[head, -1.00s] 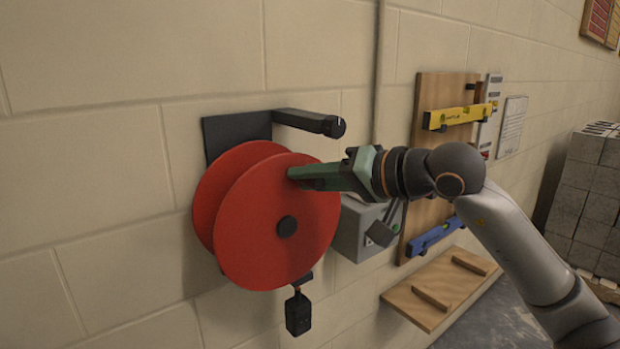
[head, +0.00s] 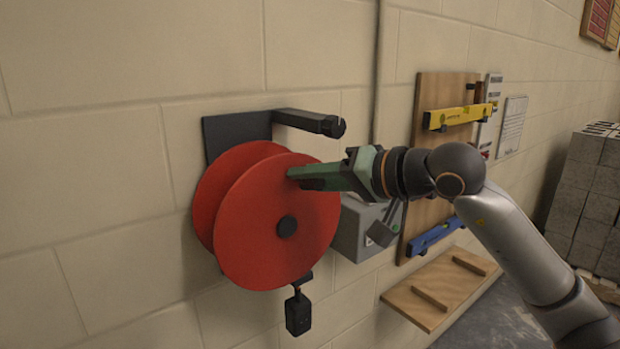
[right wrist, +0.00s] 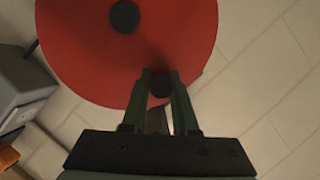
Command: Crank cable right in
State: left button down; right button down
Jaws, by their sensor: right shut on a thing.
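A red cable reel (head: 265,240) with two discs and a dark hub hangs on a dark wall bracket (head: 225,132). It also shows in the right wrist view (right wrist: 85,50). My right gripper (head: 296,175) is at the upper right of the reel's front disc. In the right wrist view its green fingers (right wrist: 160,88) are shut on the dark crank knob (right wrist: 160,82) near the disc's edge. A black plug (head: 298,314) hangs just below the reel; little cable shows. My left gripper is not in view.
A grey box (head: 357,232) is on the wall right behind my right gripper. A wooden board with a yellow level (head: 460,115) and a blue level (head: 435,235) is further right. A wooden shelf (head: 442,288) sits below. Grey blocks (head: 590,195) are stacked at the far right.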

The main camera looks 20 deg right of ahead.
jog(key=shift+s+a+b, duration=0.2)
jog(key=shift+a+b, duration=0.35)
jog(key=shift+s+a+r, duration=0.2)
jog(key=shift+s+a, duration=0.05)
jog(key=shift+a, duration=0.4)
jog(key=c, duration=0.7)
grip_release()
jog(key=shift+d, duration=0.1)
